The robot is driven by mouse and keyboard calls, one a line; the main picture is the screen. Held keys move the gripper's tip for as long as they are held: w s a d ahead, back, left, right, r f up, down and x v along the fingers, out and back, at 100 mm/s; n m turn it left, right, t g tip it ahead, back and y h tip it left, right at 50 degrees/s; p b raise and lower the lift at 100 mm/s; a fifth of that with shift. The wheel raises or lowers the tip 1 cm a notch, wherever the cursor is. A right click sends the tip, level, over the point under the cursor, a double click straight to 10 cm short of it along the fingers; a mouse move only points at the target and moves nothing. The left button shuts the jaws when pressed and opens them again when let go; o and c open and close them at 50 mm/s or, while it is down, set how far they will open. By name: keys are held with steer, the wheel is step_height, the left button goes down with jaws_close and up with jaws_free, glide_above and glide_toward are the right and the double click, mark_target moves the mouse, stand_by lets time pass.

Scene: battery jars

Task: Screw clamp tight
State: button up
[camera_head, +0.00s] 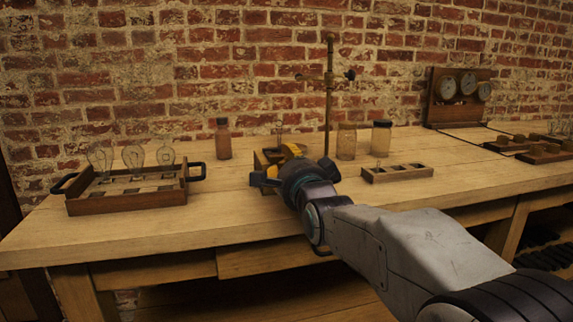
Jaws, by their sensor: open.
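A tall brass stand rod (329,115) rises from the bench against the brick wall. A clamp (328,76) sits on its upper part, with a side arm to the left and a small dark screw knob (350,74) to the right. I cannot tell from here how tight the screw is. My gripper (270,170) is open, low over the bench, to the left of the rod and well below the clamp. It appears in front of a small wooden box (268,155) and partly hides it. The foot of the rod is hidden behind my arm.
A wooden tray (125,202) with several glass bulbs is at the left. Two jars (346,142) and a wooden rack (397,173) are right of the rod. A gauge panel (460,97) stands far right. The front bench middle is clear.

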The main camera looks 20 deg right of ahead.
steer(key=shift+c, duration=0.3)
steer(key=c, duration=0.6)
jaws_close()
steer(key=shift+r, duration=0.2)
